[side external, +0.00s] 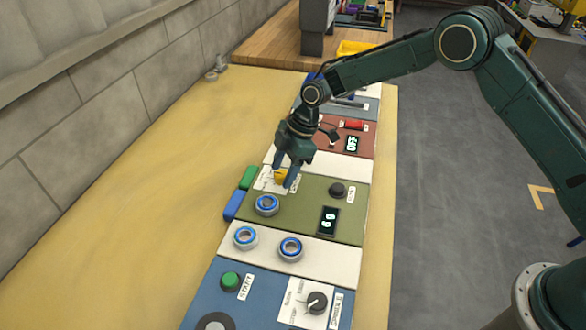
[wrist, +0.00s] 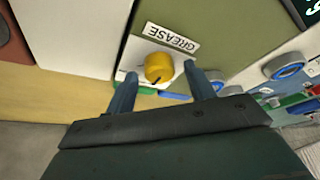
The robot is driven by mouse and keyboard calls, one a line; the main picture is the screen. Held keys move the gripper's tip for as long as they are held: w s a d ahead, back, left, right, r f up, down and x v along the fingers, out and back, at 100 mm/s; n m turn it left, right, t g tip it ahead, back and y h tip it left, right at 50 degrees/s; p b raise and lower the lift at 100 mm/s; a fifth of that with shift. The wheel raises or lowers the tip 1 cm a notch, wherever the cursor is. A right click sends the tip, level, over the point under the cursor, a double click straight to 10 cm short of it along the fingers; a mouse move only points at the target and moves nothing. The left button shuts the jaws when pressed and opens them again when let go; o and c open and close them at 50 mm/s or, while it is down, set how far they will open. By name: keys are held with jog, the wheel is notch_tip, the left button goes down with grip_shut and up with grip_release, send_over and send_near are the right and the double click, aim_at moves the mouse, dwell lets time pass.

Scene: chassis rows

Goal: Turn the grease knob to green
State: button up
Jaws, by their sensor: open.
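The grease knob (wrist: 158,67) is yellow and round, with a dark mark near its lower edge. It sits on a white dial plate beside the GREASE label (wrist: 171,38) in the wrist view. In the side external view the knob (side external: 280,175) is partly hidden by my gripper (side external: 285,172) on the olive panel (side external: 312,196). My gripper (wrist: 160,72) is open, with one finger on each side of the knob. Both fingers look apart from it in the wrist view; I cannot tell how close they are. The dial's colour marks are not readable.
A black knob (side external: 338,190) and a display (side external: 329,220) share the olive panel. Blue-ringed bearings (side external: 267,204) stand near it. A green block (side external: 248,177) and a blue block (side external: 234,205) lie at the left edge. The table's left side is clear.

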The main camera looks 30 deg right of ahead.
jog(key=c, duration=1)
jog(key=shift+m, duration=0.3)
jog(key=m+t, duration=0.1)
jog(key=m, duration=0.1)
jog(key=m+t+h, duration=0.1)
jog(key=m, duration=0.2)
jog(key=shift+s+a, duration=0.1)
jog(key=shift+s, duration=0.1)
jog(key=shift+m+t+h, duration=0.5)
jog(key=shift+m+t, duration=0.2)
jog(key=shift+m, duration=1.5)
jog(key=o, duration=1)
jog(key=shift+s+r, duration=0.1)
